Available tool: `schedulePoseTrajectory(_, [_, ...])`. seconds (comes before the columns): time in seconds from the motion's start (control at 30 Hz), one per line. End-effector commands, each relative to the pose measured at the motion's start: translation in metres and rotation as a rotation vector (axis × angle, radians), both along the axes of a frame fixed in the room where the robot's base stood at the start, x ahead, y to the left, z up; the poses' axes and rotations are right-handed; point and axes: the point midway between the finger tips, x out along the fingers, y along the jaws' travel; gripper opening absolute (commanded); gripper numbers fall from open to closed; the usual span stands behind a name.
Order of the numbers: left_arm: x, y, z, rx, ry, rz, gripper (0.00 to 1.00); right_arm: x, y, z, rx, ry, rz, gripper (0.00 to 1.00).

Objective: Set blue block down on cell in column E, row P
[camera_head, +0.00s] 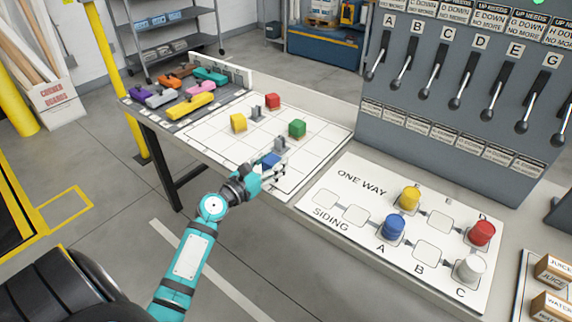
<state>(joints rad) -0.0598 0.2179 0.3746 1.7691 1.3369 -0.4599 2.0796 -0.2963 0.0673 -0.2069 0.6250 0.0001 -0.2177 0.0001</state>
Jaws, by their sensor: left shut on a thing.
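My left gripper (268,177) reaches in from the lower left over the near edge of the white grid board (212,131). It is shut on the blue block (270,160), which is partly hidden by the fingers. I cannot tell whether the block touches the board. No column or row letters can be read on the grid, so cell E, P cannot be picked out. My right gripper is not in view.
On the grid stand a yellow block (238,123), a red block (273,101), a green block (297,128) and two grey pieces (281,144) (256,113). Right are the siding board (318,184) with colored cylinders and a lever panel (455,100). Toy vehicles stand left.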

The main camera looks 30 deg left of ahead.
Motion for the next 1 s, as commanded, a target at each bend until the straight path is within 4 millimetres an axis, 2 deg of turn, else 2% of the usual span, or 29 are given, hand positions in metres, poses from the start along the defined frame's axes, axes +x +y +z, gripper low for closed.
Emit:
schedulePoseTrajectory(0.03, [0.013, -0.002, 0.000, -0.001, -0.003, 0.000, 0.11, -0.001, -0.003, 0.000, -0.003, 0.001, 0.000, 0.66])
schedulePoseTrajectory(0.1, [0.026, -0.005, -0.002, 0.000, -0.001, 0.000, 0.11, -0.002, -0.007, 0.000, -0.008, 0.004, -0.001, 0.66])
schedulePoseTrajectory(0.27, [0.042, -0.009, -0.004, 0.001, -0.001, 0.001, 0.11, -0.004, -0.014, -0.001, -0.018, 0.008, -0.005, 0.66])
schedulePoseTrajectory(0.53, [0.043, -0.010, -0.039, -0.001, 0.002, 0.000, 0.11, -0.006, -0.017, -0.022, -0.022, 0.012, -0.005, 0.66])
schedulePoseTrajectory(0.97, [0.043, -0.009, -0.044, 0.000, 0.001, 0.001, 0.11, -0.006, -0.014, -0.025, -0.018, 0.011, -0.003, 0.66])
schedulePoseTrajectory(1.0, [0.043, -0.009, -0.044, 0.000, 0.001, 0.001, 0.44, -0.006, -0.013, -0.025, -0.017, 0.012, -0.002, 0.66])
